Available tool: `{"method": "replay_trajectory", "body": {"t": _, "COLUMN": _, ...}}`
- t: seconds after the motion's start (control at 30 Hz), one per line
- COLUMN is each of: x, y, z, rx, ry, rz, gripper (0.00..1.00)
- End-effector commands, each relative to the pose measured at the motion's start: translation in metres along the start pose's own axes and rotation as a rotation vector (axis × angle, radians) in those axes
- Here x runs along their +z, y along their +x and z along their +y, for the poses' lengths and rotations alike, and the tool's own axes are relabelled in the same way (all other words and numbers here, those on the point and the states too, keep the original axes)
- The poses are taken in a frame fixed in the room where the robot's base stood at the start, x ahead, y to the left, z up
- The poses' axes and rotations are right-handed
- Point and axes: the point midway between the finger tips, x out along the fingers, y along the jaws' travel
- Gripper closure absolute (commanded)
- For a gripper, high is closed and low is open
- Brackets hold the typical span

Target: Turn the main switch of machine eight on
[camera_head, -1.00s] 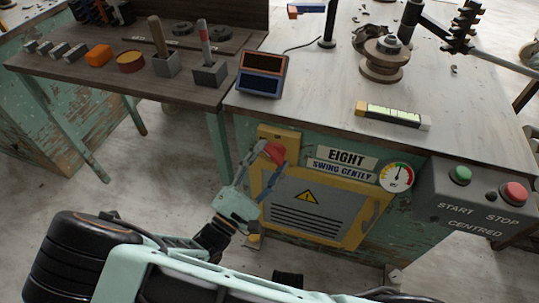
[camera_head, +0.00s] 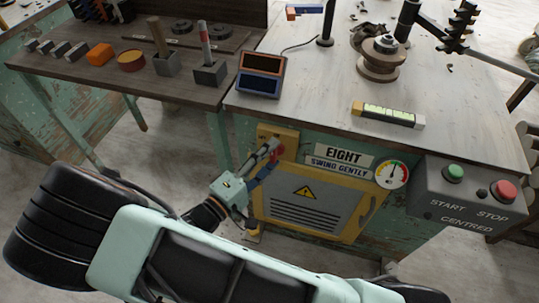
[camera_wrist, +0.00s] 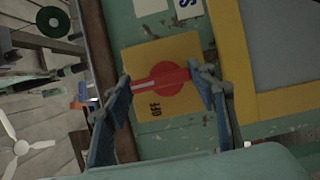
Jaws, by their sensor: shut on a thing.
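The main switch is a red rotary knob with a bar handle (camera_wrist: 165,82) on a yellow plate (camera_wrist: 183,50) marked OFF. In the wrist view the handle lies across the picture, with a white mark near its left end. My gripper (camera_wrist: 164,78) is shut on the handle, one blue-grey finger at each end. In the head view my gripper (camera_head: 269,151) reaches the yellow plate (camera_head: 266,131) at the upper left of the machine front, and its fingers partly hide the red switch (camera_head: 289,150). A sign (camera_head: 344,157) reading EIGHT is right of it.
A yellow-framed vent panel (camera_head: 305,211) sits just below the switch. A round gauge (camera_head: 392,174) and a grey control box (camera_head: 462,215) with green and red buttons are to the right. The bench top overhangs above. A dark side table (camera_head: 135,75) stands at left.

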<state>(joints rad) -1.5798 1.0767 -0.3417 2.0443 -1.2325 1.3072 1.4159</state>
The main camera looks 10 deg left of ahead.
Motion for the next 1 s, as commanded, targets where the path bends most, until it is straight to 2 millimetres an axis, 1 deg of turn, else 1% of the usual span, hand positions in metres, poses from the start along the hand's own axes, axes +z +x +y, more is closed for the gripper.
{"method": "replay_trajectory", "body": {"t": 0.57, "x": -0.0002, "y": 0.0012, "z": 0.0012, "rx": -0.01, "ry": 0.033, "rz": 0.0, "gripper": 0.72}}
{"method": "replay_trajectory", "body": {"t": 0.6, "x": -0.0002, "y": 0.0012, "z": 0.0012, "rx": -0.01, "ry": 0.033, "rz": 0.0, "gripper": 0.46}}
{"method": "replay_trajectory", "body": {"t": 0.73, "x": -0.0001, "y": 0.0009, "z": 0.0009, "rx": -0.011, "ry": 0.032, "rz": 0.0, "gripper": 0.32}}
{"method": "replay_trajectory", "body": {"t": 0.77, "x": -0.0001, "y": 0.0008, "z": 0.0008, "rx": -0.011, "ry": 0.032, "rz": 0.0, "gripper": 0.3}}
{"method": "replay_trajectory", "body": {"t": 1.0, "x": 0.0, "y": 0.0002, "z": 0.0005, "rx": -0.011, "ry": 0.03, "rz": 0.0, "gripper": 0.3}}
